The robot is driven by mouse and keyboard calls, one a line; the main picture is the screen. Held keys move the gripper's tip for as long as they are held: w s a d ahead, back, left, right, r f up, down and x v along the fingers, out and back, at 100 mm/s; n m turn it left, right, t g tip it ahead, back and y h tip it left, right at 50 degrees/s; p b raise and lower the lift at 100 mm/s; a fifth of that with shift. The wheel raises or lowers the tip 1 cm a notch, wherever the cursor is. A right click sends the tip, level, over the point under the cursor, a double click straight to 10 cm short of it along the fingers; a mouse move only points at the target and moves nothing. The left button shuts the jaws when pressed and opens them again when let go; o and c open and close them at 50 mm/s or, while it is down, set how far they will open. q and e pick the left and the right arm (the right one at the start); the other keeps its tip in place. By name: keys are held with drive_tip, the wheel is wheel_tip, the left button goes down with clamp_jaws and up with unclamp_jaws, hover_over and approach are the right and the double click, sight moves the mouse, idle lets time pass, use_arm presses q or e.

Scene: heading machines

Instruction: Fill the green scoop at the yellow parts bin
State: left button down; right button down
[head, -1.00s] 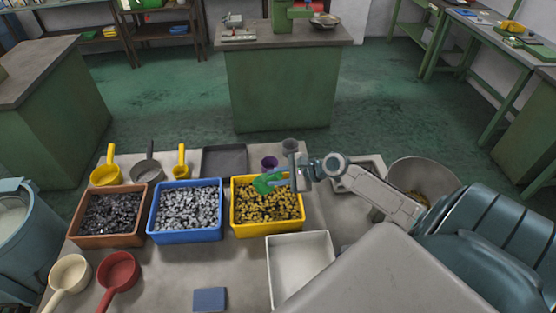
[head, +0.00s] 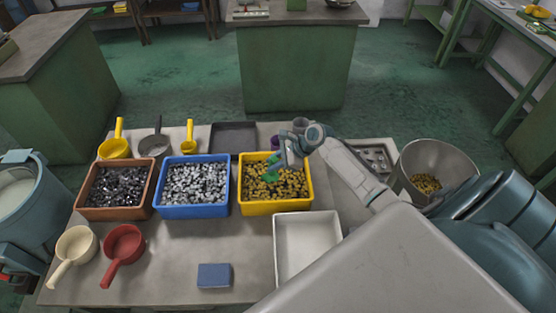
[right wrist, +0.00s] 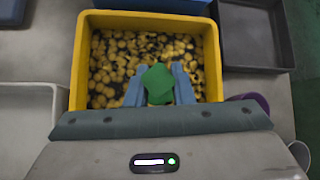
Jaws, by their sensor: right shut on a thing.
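The yellow parts bin (head: 242,196) stands on the table and holds many small yellow-brass parts (head: 285,184). My right gripper (head: 283,160) is over the bin, shut on the green scoop (head: 268,158). The scoop points down toward the parts and looks tilted. In the right wrist view the scoop (right wrist: 158,84) shows between the two fingers, in front of the parts inside the yellow bin (right wrist: 74,70). Whether its tip is in the parts, and whether it holds any, I cannot tell. My left gripper is not in view.
A blue bin (head: 194,212) and an orange-brown bin (head: 115,214) stand to the left. An empty white tray (head: 306,245) lies in front. A metal bowl (head: 432,160) with some yellow parts is at right. A dark tray (head: 233,138) and a purple cup (head: 275,142) are behind.

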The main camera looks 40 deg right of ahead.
drive_tip(key=shift+w+a+f+b, duration=0.1)
drive_tip(key=shift+w+f+b, duration=0.15)
drive_tip(key=shift+w+b, duration=0.25)
drive_tip(key=shift+s+f+n+t+y+b, duration=0.4)
drive_tip(key=shift+s+f+t+b, duration=0.3)
drive_tip(key=shift+s+t+b, duration=0.3)
drive_tip(key=s+r+n+t+y+b, duration=0.1)
drive_tip(key=s+r+t+b, duration=0.3)
drive_tip(key=r, duration=0.6)
drive_tip(key=shift+d+n+t+y, duration=0.35)
drive_tip(key=shift+n+t+y, duration=0.05)
drive_tip(key=shift+n+t, duration=0.2)
drive_tip(key=shift+s, duration=0.1)
